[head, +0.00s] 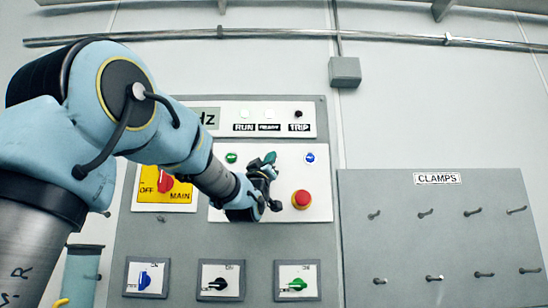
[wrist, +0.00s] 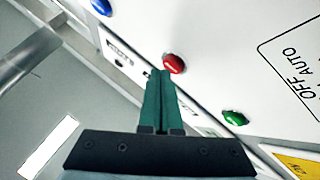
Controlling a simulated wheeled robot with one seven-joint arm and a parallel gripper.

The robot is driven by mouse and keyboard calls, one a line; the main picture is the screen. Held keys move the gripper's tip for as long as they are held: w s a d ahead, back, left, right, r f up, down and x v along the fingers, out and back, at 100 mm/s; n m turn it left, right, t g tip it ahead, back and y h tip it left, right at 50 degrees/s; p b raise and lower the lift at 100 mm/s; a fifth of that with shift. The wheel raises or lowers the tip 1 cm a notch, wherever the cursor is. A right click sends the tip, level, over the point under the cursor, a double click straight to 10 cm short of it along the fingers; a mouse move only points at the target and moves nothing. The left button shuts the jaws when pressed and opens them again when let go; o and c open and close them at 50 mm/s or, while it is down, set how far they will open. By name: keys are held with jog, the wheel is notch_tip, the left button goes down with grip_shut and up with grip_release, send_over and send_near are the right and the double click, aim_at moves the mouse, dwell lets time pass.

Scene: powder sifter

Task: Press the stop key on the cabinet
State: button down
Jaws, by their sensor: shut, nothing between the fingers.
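The grey cabinet (head: 130,240) carries a white key panel (head: 283,212). A green key (head: 231,157) and a blue key (head: 310,157) show on its upper row. In the wrist view a red key (wrist: 174,64) sits between the green key (wrist: 235,117) and the blue key (wrist: 102,7). In the head view my gripper (head: 270,157) covers that red key's place. My gripper's green fingers (wrist: 160,72) are shut and empty, their tips right at the red key's edge. I cannot tell whether they touch it.
A yellow MAIN switch plate (head: 166,187) is left. Several rotary switches (head: 220,284) line the bottom. A CLAMPS board (head: 440,235) with pegs stands right.

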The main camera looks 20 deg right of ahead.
jog(key=shift+w+d, duration=0.15)
jog(key=shift+w, duration=0.25)
dwell(0.6)
jog(key=shift+s+b, duration=0.1)
jog(key=shift+b, duration=0.2)
jog(key=shift+s+a+b, duration=0.3)
jog(key=shift+s+b, duration=0.35)
jog(key=shift+b, duration=0.15)
jog(key=s+b, duration=0.1)
jog(key=s+a+b, duration=0.1)
jog(key=s, duration=0.1)
jog(key=s+a+b, duration=0.1)
jog(key=b, duration=0.1)
jog(key=shift+s+a, duration=0.1)
jog(key=shift+s, duration=0.15)
jog(key=shift+a, duration=0.1)
dwell(0.6)
